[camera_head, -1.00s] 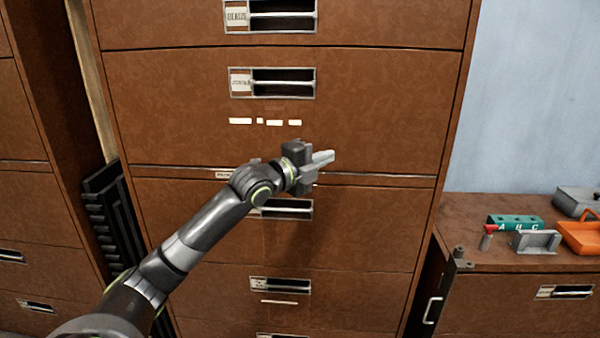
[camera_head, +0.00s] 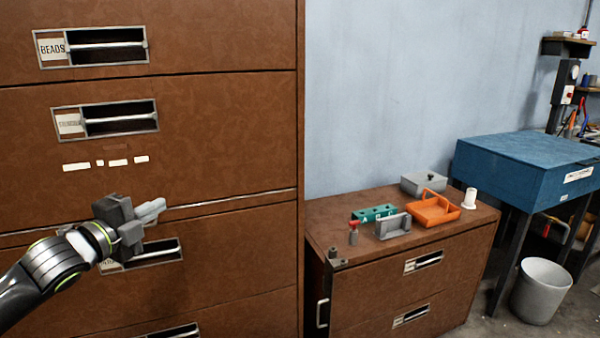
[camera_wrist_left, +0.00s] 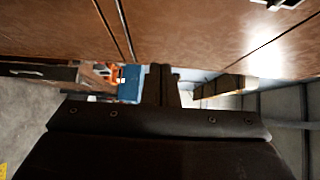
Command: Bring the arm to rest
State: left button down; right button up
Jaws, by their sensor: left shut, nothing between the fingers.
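My left gripper (camera_head: 150,210) comes in from the left in the head view, in front of the tall brown drawer cabinet (camera_head: 230,130). Its fingers are together with nothing between them, and they point to the right. The gripper overlaps a drawer handle (camera_head: 150,254) in the picture; I cannot tell the gap to the cabinet front. In the left wrist view the closed fingers (camera_wrist_left: 161,85) show at the centre, with the brown cabinet front (camera_wrist_left: 200,30) along the top. My right gripper is not in view.
A low brown cabinet (camera_head: 400,290) at the right holds an orange tray (camera_head: 434,212), a teal block (camera_head: 374,213), a grey box (camera_head: 424,183) and a white cylinder (camera_head: 469,198). A blue desk (camera_head: 530,165) and a grey bin (camera_head: 541,291) stand further right.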

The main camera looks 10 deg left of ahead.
pick_arm(q)
jog(key=s+d+f+n+g+y, duration=0.15)
jog(key=s+f+n, duration=0.25)
jog(key=f, duration=0.5)
jog(key=s+d+f+n+g+y, duration=0.1)
jog(key=s+f+n+g, duration=0.25)
jog(key=f, duration=0.45)
jog(key=s+d+f+n+g+y, duration=0.1)
jog(key=s+f+n+y, duration=0.2)
jog(key=f, duration=0.6)
jog(key=s+d+f+n+g, duration=0.35)
jog(key=s+f+n, duration=0.2)
jog(key=s, duration=0.65)
jog(key=s+d+f+n+g, duration=0.2)
jog(key=s+f+n+g, duration=0.35)
jog(key=s, duration=0.65)
jog(key=s+f+p+x, duration=0.1)
jog(key=s+p+x, duration=0.1)
jog(key=x, duration=0.9)
jog(key=s+d+p+x, duration=0.1)
jog(key=s+x, duration=0.2)
jog(key=x, duration=0.7)
jog(key=s+d+f+g+p, duration=0.1)
jog(key=s+f+p, duration=0.1)
jog(key=s+f, duration=1.2)
jog(key=shift+p, duration=0.3)
